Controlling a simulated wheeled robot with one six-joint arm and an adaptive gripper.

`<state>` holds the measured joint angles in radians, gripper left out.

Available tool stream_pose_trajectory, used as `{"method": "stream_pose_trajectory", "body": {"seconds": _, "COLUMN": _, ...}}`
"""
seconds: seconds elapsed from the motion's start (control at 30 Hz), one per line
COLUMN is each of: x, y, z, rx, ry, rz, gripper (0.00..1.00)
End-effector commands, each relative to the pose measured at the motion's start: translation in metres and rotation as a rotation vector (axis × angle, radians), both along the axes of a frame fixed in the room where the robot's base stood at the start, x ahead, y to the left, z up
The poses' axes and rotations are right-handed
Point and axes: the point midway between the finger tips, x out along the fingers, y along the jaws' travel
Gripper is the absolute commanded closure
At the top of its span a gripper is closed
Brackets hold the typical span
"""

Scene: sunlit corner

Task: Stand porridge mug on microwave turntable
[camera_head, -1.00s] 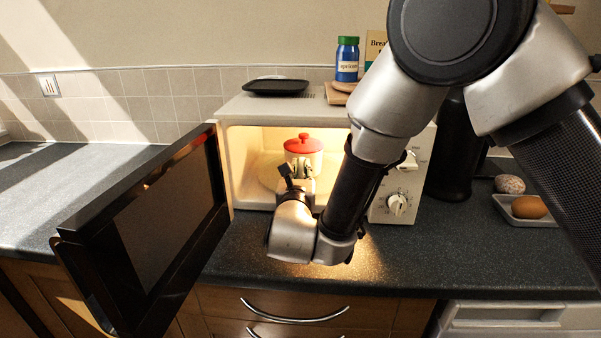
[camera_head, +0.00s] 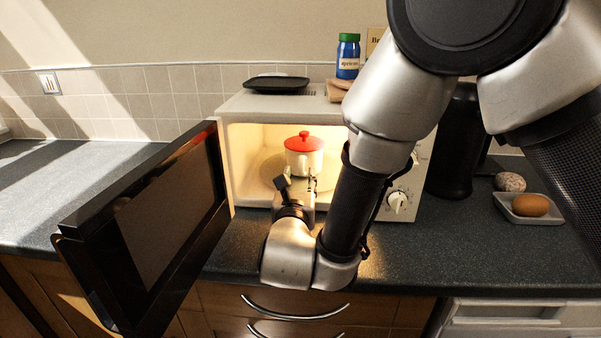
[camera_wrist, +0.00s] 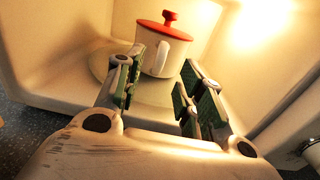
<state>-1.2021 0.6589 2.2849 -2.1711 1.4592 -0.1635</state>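The porridge mug (camera_head: 304,160) is white with a red lid and knob. It stands upright inside the lit microwave (camera_head: 240,165), on the pale round turntable (camera_head: 268,173). The wrist view shows the mug (camera_wrist: 160,55) with its handle towards me, and the turntable (camera_wrist: 152,92) beneath it. My gripper (camera_head: 297,186) is at the microwave's opening, in front of the mug. In the wrist view my gripper (camera_wrist: 158,90) has its green-padded fingers spread, with nothing between them, and the mug is beyond the fingertips.
The black microwave door (camera_head: 165,220) hangs open at the left, close to my arm. A black dish (camera_head: 277,84) and a blue jar (camera_head: 347,58) stand on the microwave. A tray with an egg (camera_head: 530,205) is at the right. The left counter is clear.

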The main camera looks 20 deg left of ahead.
Motion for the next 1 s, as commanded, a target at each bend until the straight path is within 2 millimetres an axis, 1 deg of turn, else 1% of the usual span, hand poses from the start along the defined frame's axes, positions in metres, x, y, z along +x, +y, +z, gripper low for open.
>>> {"method": "stream_pose_trajectory", "body": {"seconds": 0.03, "x": -0.013, "y": -0.001, "z": 0.0, "rx": 0.0, "ry": 0.001, "rz": 0.005, "gripper": 0.62}}
{"method": "stream_pose_trajectory", "body": {"seconds": 0.1, "x": -0.027, "y": -0.005, "z": 0.0, "rx": 0.0, "ry": 0.001, "rz": 0.004, "gripper": 0.62}}
{"method": "stream_pose_trajectory", "body": {"seconds": 0.23, "x": -0.047, "y": -0.01, "z": 0.0, "rx": 0.0, "ry": 0.001, "rz": 0.003, "gripper": 0.62}}
{"method": "stream_pose_trajectory", "body": {"seconds": 0.33, "x": -0.056, "y": -0.013, "z": 0.0, "rx": 0.0, "ry": 0.001, "rz": 0.001, "gripper": 0.62}}
{"method": "stream_pose_trajectory", "body": {"seconds": 0.47, "x": -0.06, "y": -0.015, "z": 0.0, "rx": 0.001, "ry": 0.0, "rz": 0.0, "gripper": 0.62}}
{"method": "stream_pose_trajectory", "body": {"seconds": 1.0, "x": -0.06, "y": -0.015, "z": 0.0, "rx": 0.001, "ry": 0.0, "rz": 0.0, "gripper": 0.62}}
